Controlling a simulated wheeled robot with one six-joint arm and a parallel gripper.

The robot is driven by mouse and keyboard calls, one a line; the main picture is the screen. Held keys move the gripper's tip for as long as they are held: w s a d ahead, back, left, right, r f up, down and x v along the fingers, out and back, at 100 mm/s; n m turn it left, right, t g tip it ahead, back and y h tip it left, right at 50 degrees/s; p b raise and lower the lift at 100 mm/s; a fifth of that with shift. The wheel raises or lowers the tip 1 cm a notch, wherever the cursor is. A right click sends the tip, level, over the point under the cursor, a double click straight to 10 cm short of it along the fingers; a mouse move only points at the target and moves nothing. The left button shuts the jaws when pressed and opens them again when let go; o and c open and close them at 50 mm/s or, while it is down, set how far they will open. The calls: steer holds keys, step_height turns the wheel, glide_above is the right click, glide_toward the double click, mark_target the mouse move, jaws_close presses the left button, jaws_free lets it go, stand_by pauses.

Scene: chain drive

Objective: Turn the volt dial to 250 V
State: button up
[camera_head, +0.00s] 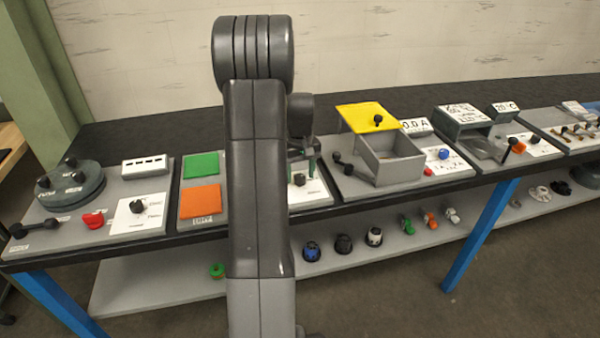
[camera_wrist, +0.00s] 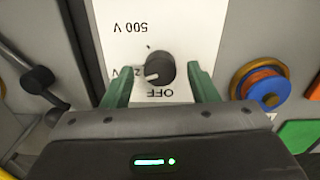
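The volt dial is a round black knob (camera_wrist: 160,68) on a white panel (camera_wrist: 185,25); it also shows in the head view (camera_head: 299,180). In the wrist view the panel's print is upside down: 500 V above, OFF below, and a label at left starting with 2, partly covered by a finger. The knob's white mark sits at its lower left, towards that label or between it and OFF; I cannot tell exactly. My gripper (camera_wrist: 160,72) is open, its green fingers on either side of the dial, with gaps visible. In the head view my gripper (camera_head: 303,160) is over the panel, partly hidden by my arm.
In the wrist view a black crank handle (camera_wrist: 38,80) is at left and an orange and blue coil-like part (camera_wrist: 264,85) at right. In the head view a grey box with a yellow lid (camera_head: 367,117) stands right of the panel, and green (camera_head: 201,165) and orange (camera_head: 200,201) plates lie left.

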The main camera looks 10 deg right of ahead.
mark_target(300, 176)
step_height(300, 176, up, 14)
stand_by(0.6)
steer(key=shift+f, duration=0.15)
step_height(300, 176, down, 14)
steer(key=shift+r, duration=0.1)
stand_by(0.5)
steer(key=shift+r, duration=0.1)
